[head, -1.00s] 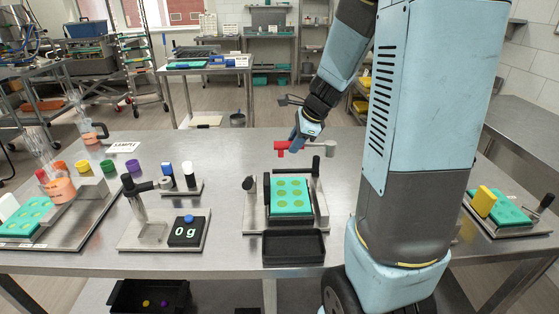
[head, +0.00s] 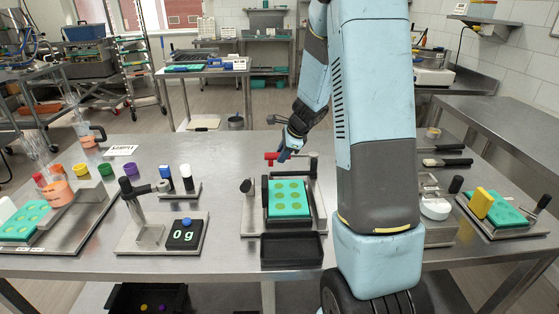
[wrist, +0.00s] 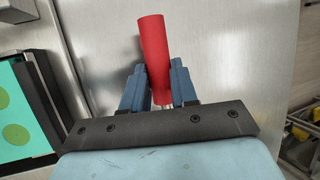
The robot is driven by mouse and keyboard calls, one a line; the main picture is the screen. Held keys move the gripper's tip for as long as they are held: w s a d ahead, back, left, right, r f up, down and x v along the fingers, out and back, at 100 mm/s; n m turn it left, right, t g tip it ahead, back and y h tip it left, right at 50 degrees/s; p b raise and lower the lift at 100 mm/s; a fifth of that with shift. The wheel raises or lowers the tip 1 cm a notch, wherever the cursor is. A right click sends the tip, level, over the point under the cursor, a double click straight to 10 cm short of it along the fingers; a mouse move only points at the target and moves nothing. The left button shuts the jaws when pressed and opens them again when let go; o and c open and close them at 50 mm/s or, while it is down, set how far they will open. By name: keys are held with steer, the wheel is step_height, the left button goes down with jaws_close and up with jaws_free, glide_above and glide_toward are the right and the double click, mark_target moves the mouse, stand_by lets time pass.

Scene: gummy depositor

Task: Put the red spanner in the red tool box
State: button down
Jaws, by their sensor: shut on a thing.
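The red spanner (wrist: 152,45) shows in the wrist view as a thick red handle standing between my two blue fingertips. My gripper (wrist: 157,88) is shut on it; the fingers cover its lower part. In the head view my gripper (head: 284,155) is above the steel table, behind the teal mould, with the red piece (head: 271,157) showing at its left side. The rest of the spanner is hidden or too small to make out. No red tool box can be made out in either view.
A teal mould (head: 287,186) sits in a black-framed stand just in front of my gripper, with a black tray (head: 292,249) before it. A scale (head: 186,233) stands to the left.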

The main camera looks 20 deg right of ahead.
steer(key=shift+f, duration=1.15)
steer(key=c, duration=0.9)
jaws_free()
steer(key=shift+s+f, duration=0.1)
